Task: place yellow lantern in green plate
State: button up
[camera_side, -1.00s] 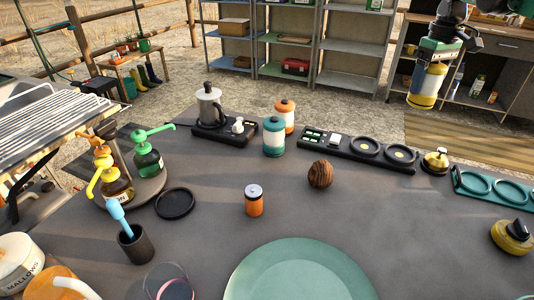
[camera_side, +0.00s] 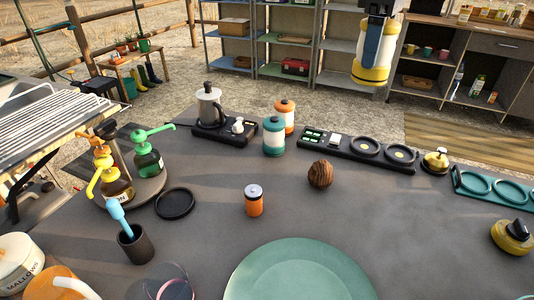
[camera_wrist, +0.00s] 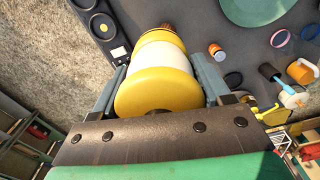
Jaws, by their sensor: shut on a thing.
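The yellow lantern (camera_side: 372,62), with yellow ends and a white middle, hangs in the air at the top of the side view, above the far edge of the table. My gripper (camera_side: 376,38) is shut on it. In the wrist view the lantern (camera_wrist: 163,72) fills the middle between my gripper's two fingers (camera_wrist: 160,88). The green plate (camera_side: 300,275) lies flat at the table's front middle, cut by the lower frame edge, with nothing on it. It also shows at the top of the wrist view (camera_wrist: 258,10). The lantern is well apart from the plate.
A brown wooden ball (camera_side: 320,174) and an orange canister (camera_side: 254,201) stand behind the plate. A teal lantern (camera_side: 274,138) and an orange lantern (camera_side: 285,112) stand farther back. A black tray (camera_side: 358,152) lies along the back edge. The table right of the ball is mostly clear.

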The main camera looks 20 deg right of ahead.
jog(key=s+a+n, duration=0.6)
jog(key=s+a, duration=0.4)
jog(key=a, duration=0.1)
jog(key=n, duration=0.5)
send_over(342, 299)
jog(key=s+a, duration=0.1)
jog(key=a, duration=0.1)
notch_tip(342, 299, down, 4)
jog(key=shift+s+a+f, duration=0.1)
jog(key=shift+s+f, duration=0.05)
jog(key=shift+f, duration=9.9)
jog(key=shift+f, duration=0.15)
jog(key=o, duration=1.4)
jog(key=shift+c, duration=0.2)
